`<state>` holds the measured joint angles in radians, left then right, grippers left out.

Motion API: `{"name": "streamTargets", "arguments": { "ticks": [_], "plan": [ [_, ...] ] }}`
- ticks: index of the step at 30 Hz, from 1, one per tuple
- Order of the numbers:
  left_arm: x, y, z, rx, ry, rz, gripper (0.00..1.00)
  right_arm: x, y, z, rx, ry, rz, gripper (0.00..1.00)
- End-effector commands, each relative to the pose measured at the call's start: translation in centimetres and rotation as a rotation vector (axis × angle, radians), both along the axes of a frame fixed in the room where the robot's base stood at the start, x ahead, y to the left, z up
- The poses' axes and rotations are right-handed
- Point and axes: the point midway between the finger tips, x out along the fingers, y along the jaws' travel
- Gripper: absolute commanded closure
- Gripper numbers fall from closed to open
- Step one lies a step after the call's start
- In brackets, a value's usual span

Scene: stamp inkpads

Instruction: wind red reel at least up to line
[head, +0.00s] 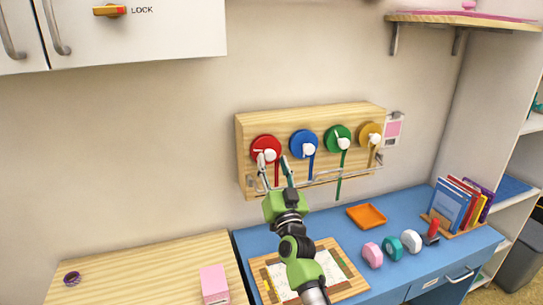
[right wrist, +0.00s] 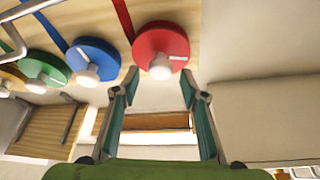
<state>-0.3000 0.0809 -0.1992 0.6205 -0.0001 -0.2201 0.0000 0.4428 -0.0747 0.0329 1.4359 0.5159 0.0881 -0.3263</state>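The red reel (head: 265,147) with a white crank knob (head: 270,155) is the leftmost reel on a wooden wall board (head: 370,109). Its red ribbon (head: 277,174) hangs down; its lower end is hard to make out beside my gripper. A thin grey rail (head: 325,178) runs across the board's lower part. My right gripper (head: 274,161) is open just below and in front of the red reel. In the right wrist view, the red reel (right wrist: 161,42) and its white knob (right wrist: 160,70) show between and beyond the open fingertips (right wrist: 160,78). My left gripper is not in view.
Blue (head: 303,141), green (head: 337,134) and yellow (head: 368,130) reels with hanging ribbons sit to the right. Below are a blue desk (head: 330,222) with an orange tray (head: 366,215), stamps and books. A cabinet (head: 140,35) hangs at upper left.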

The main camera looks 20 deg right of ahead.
Motion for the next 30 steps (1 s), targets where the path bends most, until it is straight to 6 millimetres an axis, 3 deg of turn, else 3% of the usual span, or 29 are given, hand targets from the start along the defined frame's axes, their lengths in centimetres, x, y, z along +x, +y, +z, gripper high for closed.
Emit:
{"name": "streamTargets", "arguments": {
  "ticks": [6, 17, 21, 30],
  "plan": [
    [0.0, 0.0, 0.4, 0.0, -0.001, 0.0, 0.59, 1.8, -0.1, 0.7, -0.001, 0.0, 0.001, 0.6],
    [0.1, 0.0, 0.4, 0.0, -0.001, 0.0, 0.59, 2.1, -0.1, 0.8, -0.001, 0.0, 0.001, 0.6],
    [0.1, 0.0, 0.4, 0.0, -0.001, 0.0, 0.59, 2.1, -0.1, 0.8, -0.001, 0.0, 0.001, 0.96],
    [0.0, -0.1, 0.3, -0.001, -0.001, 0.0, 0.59, 2.1, -0.2, 0.7, -0.014, 0.0, 0.001, 0.97]
  ]
}}
